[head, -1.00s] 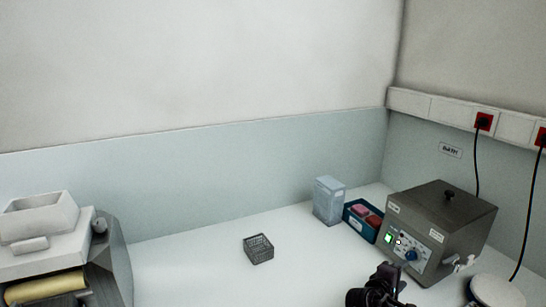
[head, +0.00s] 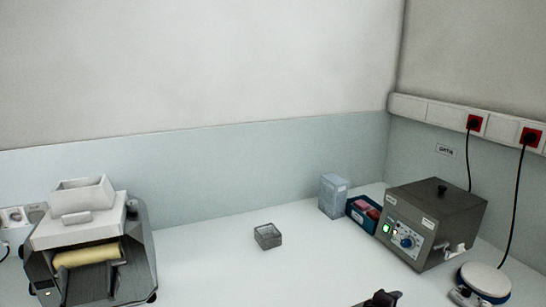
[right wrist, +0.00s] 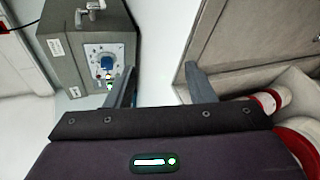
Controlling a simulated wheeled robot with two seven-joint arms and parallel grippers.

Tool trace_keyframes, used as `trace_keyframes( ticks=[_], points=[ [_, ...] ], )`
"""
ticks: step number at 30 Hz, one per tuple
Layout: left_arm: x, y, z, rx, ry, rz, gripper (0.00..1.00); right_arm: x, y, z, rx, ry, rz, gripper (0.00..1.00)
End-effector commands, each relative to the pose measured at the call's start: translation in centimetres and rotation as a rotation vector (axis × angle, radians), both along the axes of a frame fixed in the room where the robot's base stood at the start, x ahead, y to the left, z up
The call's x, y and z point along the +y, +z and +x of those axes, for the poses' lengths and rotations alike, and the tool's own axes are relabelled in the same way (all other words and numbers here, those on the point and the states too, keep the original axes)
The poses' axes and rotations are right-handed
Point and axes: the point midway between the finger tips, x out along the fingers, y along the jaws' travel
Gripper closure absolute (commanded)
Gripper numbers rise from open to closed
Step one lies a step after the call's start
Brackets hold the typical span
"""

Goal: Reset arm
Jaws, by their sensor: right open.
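My right gripper (right wrist: 163,88) is open and empty in the right wrist view, its two fingers spread apart. A small dark part of my right arm (head: 382,299) shows at the bottom edge of the head view. The grey control box (right wrist: 85,45) with a blue knob lies beyond the left finger in the right wrist view; I cannot tell how far apart they are. My left gripper is not in view.
The grey box (head: 428,215) stands at the right of the white table (head: 215,275), with a round white-topped device (head: 484,280) beside it. A wire basket (head: 268,236), blue tray (head: 352,217), carton (head: 333,196) and roller mill (head: 85,250) stand around. The table's middle is clear.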

Motion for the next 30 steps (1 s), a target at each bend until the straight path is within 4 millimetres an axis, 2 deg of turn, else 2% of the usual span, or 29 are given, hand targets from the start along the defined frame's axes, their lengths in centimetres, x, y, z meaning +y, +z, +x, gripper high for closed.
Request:
trace_keyframes(
  ticks=[8,11,12,16,18,21,30],
  points=[
    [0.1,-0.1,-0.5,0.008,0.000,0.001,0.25,7.7,-5.5,-4.6,0.091,0.037,0.296,0.51],
    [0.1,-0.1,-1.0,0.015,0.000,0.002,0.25,11.9,-7.4,-8.0,0.140,0.037,0.475,0.51],
    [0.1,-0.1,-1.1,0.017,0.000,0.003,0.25,13.8,-7.9,-9.8,0.164,0.029,0.566,0.51],
    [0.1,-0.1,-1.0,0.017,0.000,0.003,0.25,18.2,-7.4,-15.8,0.219,-0.033,0.847,0.51],
    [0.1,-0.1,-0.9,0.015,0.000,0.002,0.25,19.0,-6.3,-18.7,0.234,-0.083,0.963,0.51],
    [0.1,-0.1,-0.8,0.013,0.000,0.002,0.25,18.9,-4.4,-21.8,0.234,-0.150,1.071,0.51],
    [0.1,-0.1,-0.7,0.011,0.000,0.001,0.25,16.2,-0.3,-27.7,0.202,-0.300,1.187,0.51]
  ],
)
